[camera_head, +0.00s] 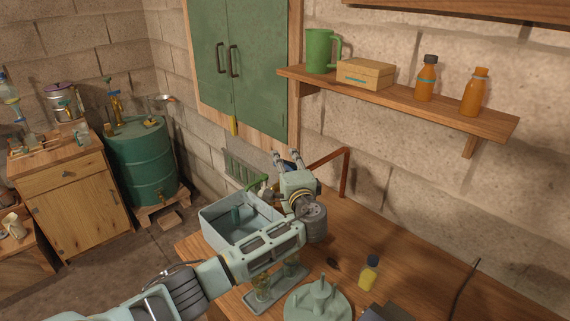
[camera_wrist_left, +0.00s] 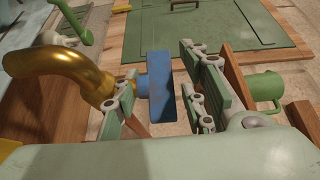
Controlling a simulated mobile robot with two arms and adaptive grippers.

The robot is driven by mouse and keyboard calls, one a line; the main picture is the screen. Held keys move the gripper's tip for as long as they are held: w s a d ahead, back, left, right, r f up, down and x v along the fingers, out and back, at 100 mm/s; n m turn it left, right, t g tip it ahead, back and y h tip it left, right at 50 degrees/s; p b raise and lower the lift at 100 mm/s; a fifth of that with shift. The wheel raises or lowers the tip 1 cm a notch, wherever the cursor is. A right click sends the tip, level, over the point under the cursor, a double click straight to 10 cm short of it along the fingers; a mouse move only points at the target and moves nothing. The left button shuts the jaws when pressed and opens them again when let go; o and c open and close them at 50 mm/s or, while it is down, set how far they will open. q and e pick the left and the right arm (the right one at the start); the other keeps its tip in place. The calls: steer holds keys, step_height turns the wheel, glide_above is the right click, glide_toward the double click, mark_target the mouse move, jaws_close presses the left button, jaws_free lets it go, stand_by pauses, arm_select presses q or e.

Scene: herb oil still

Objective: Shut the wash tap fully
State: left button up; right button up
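The wash tap shows in the left wrist view with a curved brass spout (camera_wrist_left: 72,62) at the left and a blue handle (camera_wrist_left: 158,88) at its right end. My left gripper (camera_wrist_left: 160,78) has its fingers apart, with the blue handle between them. Whether the pads touch the handle is unclear. In the head view my left gripper (camera_head: 287,157) is above the wooden counter behind the grey wash basin (camera_head: 212,226). It hides most of the tap there; only a bit of the blue handle (camera_head: 290,166) shows. My right gripper is not in view.
A copper pipe (camera_head: 345,172) rises right of the gripper against the wall. A yellow bottle (camera_head: 369,272) and a pale green round piece (camera_head: 318,302) are nearer. A shelf (camera_head: 430,110) juts out above right.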

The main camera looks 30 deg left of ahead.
arm_select(q)
steer(key=shift+s, duration=0.1)
steer(key=shift+c, duration=0.4)
jaws_close()
steer(key=shift+f+m+t+h, duration=0.15)
steer(key=shift+m+t+h, duration=0.9)
steer(key=shift+h, duration=0.35)
steer(key=shift+d+m+t+h+b, duration=0.1)
steer(key=shift+m+t+h+b, duration=0.2)
steer(key=shift+m+t+h, duration=0.5)
steer(key=shift+g+h, duration=0.25)
steer(key=shift+h, duration=0.05)
steer(key=shift+o, duration=0.4)
jaws_free()
steer(key=v, duration=1.2)
